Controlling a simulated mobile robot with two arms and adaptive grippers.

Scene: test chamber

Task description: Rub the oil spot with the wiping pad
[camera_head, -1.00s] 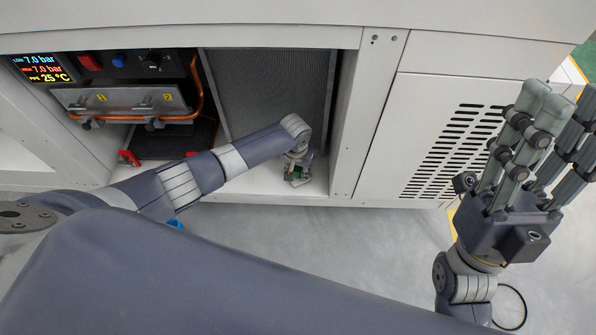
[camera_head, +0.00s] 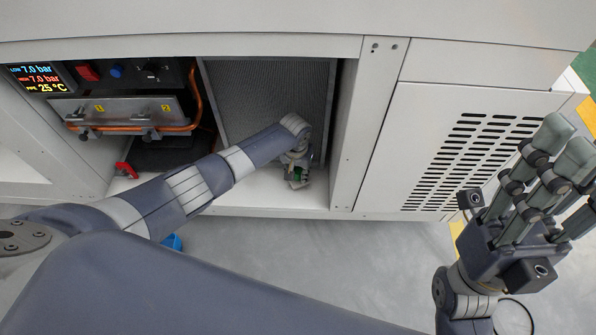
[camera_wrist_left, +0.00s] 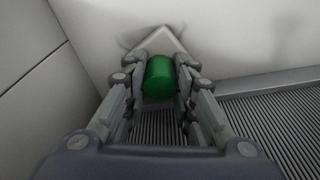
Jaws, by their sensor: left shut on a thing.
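My left gripper (camera_head: 298,178) reaches into the open cabinet bay, low in front of the grey ribbed panel. In the left wrist view it is shut on the green round handle (camera_wrist_left: 160,76) of the wiping pad. The pale, flat pad (camera_wrist_left: 151,43) shows beyond the fingers, against a white surface. A faint dark smear, the oil spot (camera_wrist_left: 127,36), shows on that surface around the pad's edges; the pad covers its middle. I cannot tell how firmly the pad touches. My right gripper (camera_head: 562,165) is outside the cabinet at the right, with its fingers spread and empty.
The ribbed panel (camera_head: 265,100) stands behind my left gripper. To its left are copper pipes, a metal bracket (camera_head: 125,110), a pressure display (camera_head: 38,77) and a red handle (camera_head: 126,170). A vented door (camera_head: 400,130) is at right. A blue object (camera_head: 171,243) is partly hidden by my arm.

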